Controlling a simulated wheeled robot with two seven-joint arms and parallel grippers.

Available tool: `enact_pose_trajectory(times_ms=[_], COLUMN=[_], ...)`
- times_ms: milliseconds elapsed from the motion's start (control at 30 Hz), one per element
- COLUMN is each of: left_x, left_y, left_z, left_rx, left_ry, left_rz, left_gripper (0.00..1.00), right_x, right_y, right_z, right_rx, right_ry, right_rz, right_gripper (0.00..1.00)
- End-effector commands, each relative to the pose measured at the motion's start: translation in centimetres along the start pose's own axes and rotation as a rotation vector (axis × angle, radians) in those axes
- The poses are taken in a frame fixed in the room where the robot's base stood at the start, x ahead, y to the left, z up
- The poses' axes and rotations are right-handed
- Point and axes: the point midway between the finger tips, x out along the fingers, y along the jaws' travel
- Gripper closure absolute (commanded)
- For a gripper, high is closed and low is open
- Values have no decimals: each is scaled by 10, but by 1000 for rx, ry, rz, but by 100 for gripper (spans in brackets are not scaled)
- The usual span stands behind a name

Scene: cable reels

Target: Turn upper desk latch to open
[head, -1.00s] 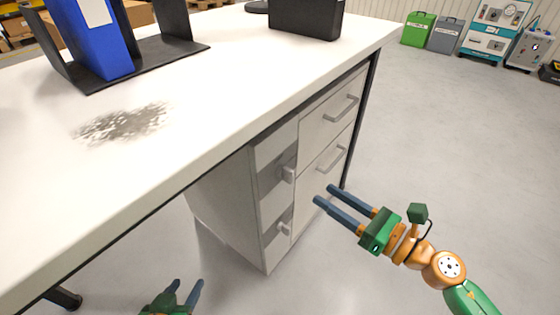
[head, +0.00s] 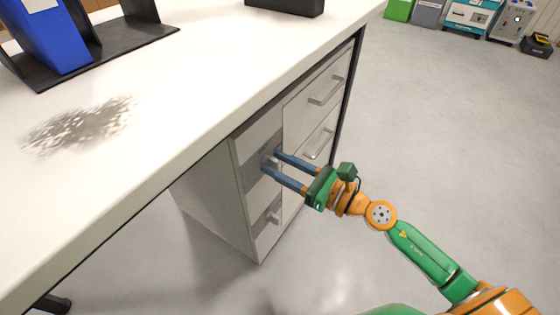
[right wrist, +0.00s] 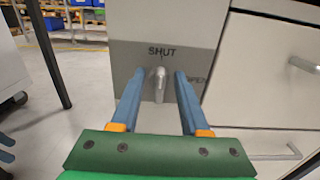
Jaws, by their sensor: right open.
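The upper latch is a small grey metal handle on the desk's drawer cabinet. In the right wrist view the latch (right wrist: 158,86) hangs straight down below the word SHUT; a second word to the right is partly hidden by a finger. My right gripper (head: 270,160) is open, with one finger on each side of the latch; the same gripper shows in the right wrist view (right wrist: 159,73). A gap shows between the latch and each finger. In the head view the fingers partly cover the latch. Blue tips at the wrist view's left edge look like my left gripper (right wrist: 6,146), mostly cut off.
The lower latch (head: 273,213) sits below on the same cabinet. Two drawers with bar handles (head: 326,92) are to the right. The white desk top (head: 190,95) overhangs the cabinet and holds a blue binder (head: 48,35) in a black rack.

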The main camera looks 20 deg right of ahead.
Motion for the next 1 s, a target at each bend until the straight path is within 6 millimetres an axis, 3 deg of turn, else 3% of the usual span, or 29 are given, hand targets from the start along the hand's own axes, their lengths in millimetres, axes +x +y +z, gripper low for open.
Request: enact_pose_trajectory(times_ms=[167, 367, 733, 1000], left_x=[1, 0, 3, 23], left_y=[0, 0, 0, 0], left_z=[0, 0, 0, 3], left_rx=[0, 0, -1, -1], left_ry=[-1, 0, -2, -19], left_rz=[0, 0, 0, -2], left_gripper=[50, 50, 50, 50], right_x=[0, 0, 0, 0], right_y=[0, 0, -1, -3], right_z=[0, 0, 0, 1], right_rx=[1, 1, 49, 233], right_ry=[0, 0, 0, 1], right_rz=[0, 0, -1, -1], right_gripper=[55, 100, 100, 100])
